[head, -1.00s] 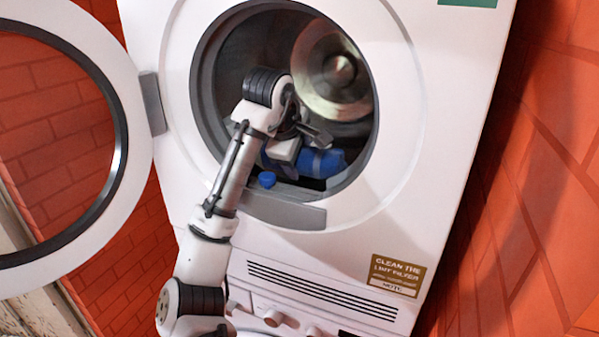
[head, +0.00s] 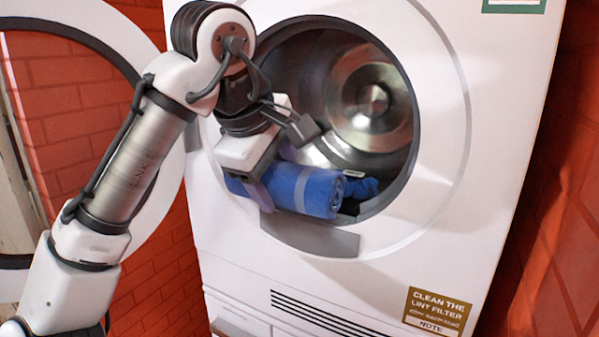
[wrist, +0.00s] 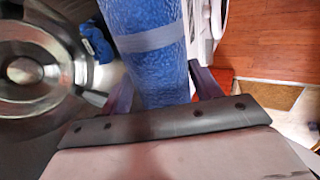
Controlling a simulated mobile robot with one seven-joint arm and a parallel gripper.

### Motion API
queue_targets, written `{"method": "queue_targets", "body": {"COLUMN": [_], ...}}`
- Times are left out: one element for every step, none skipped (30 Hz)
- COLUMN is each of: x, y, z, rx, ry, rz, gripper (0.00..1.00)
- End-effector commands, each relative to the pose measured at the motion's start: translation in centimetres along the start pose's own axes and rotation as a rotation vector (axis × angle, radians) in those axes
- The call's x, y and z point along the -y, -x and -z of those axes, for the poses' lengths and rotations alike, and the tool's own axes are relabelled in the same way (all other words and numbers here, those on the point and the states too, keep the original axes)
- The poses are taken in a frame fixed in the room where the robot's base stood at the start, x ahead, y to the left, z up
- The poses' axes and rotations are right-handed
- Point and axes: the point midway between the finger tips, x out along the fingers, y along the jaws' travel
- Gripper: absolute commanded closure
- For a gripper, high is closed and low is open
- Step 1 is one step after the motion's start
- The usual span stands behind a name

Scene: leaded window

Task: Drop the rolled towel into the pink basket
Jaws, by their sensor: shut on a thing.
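The rolled towel (head: 310,192) is blue with a paler band around it. It lies roughly level across the front of the dryer's round opening, its left end outside over the rim. My gripper (head: 264,194) is shut around it, nearer its left end. In the wrist view the towel (wrist: 155,60) runs between my two fingers (wrist: 163,84). The pink basket is in neither current view.
The white dryer (head: 450,200) stands open, its round door (head: 158,50) swung out to the left behind my arm. Another blue item (head: 362,187) lies low in the metal drum. Brick walls flank the dryer. The wrist view shows wooden floor (wrist: 275,40).

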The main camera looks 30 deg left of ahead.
Motion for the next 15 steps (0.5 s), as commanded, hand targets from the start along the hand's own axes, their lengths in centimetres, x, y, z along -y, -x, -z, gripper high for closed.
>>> {"method": "queue_targets", "body": {"x": [0.2, 0.4, 0.6, 0.8, 1.0, 1.2, 1.4, 1.5, 1.7, 1.8, 1.9, 2.1, 2.2, 2.2, 2.3], "y": [0.9, 1.1, 1.5, 1.7, 1.9, 2.2, 2.4, 2.6, 2.8, 3.0, 3.1, 3.2, 3.3, 3.4, 3.5], "z": [0.1, 0.1, 0.1, 0.1, 0.1, 0.1, 0.1, 0.1, 0.1, 0.1, 0.0, 0.0, 0.0, 0.0, 0.0], "rx": [-0.009, -0.008, -0.009, -0.009, -0.008, -0.007, -0.006, -0.006, -0.006, -0.005, -0.005, -0.004, -0.003, -0.004, -0.002], "ry": [0.004, 0.008, 0.005, 0.004, 0.005, 0.005, 0.006, 0.008, 0.005, 0.003, 0.002, 0.002, 0.003, 0.003, 0.003], "rz": [0.037, 0.059, 0.089, 0.109, 0.130, 0.155, 0.173, 0.189, 0.210, 0.224, 0.235, 0.250, 0.259, 0.267, 0.275], "gripper": [0.61, 0.61, 0.61, 0.61, 0.61, 0.61, 0.61, 0.61, 0.61, 0.61, 0.61, 0.61, 0.61, 0.61, 0.61]}}
